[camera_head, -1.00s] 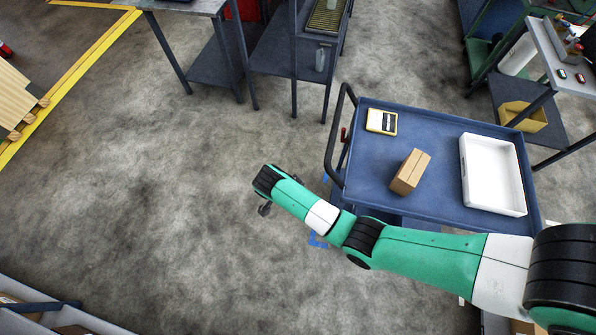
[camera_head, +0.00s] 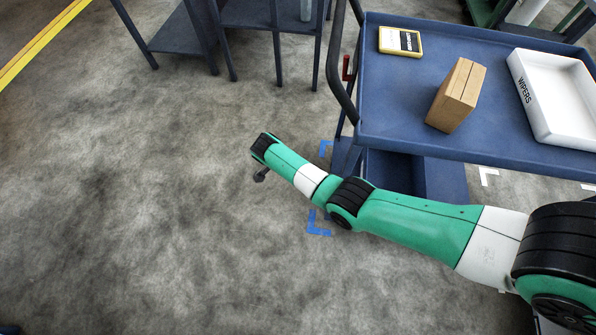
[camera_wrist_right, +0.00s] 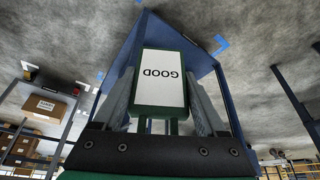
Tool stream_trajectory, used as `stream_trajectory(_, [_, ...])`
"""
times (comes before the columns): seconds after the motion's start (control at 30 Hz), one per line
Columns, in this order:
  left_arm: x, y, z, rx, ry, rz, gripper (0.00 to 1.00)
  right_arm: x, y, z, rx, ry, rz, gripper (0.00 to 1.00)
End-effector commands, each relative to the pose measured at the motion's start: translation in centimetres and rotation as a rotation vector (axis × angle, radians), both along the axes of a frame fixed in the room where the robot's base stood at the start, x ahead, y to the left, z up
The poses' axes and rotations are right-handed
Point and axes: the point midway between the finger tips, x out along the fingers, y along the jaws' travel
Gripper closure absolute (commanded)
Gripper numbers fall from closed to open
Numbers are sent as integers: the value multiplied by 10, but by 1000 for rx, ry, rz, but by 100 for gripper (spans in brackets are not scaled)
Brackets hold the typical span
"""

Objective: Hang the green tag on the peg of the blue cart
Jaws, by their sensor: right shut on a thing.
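The blue cart (camera_head: 400,125) stands at the upper right of the head view, with a dark handle on its left end. A small red piece (camera_head: 346,68) shows beside the handle; I cannot tell whether it is the peg. The green tag (camera_wrist_right: 160,79) has a white face reading "GOOD", upside down in the right wrist view. My right gripper (camera_wrist_right: 162,98) is shut on it. In the head view my right gripper (camera_head: 261,175) is mostly hidden behind its wrist, left of the cart and apart from it, over open floor. My left gripper is out of view.
On the cart lie a yellow-edged device (camera_head: 400,41), a cardboard box (camera_head: 456,95) and a white bin (camera_head: 545,75) marked "WIPERS". Blue floor marks (camera_head: 318,226) lie by the arm. Dark tables (camera_head: 175,38) stand at the back. The left floor is clear.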

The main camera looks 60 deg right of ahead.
Motion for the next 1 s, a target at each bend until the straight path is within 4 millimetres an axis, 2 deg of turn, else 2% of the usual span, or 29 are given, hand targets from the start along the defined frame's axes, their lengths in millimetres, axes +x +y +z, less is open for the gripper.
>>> stream_trajectory(0.03, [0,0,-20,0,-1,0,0,1,-2,-18,0,-2,-7,80])
stream_trajectory(0.2, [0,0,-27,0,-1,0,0,2,-6,-24,0,-2,-16,80])
stream_trajectory(0.53, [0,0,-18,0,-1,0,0,-4,-8,-21,0,0,-15,80])
stream_trajectory(1.0, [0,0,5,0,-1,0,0,-33,-19,-24,0,0,-15,80])
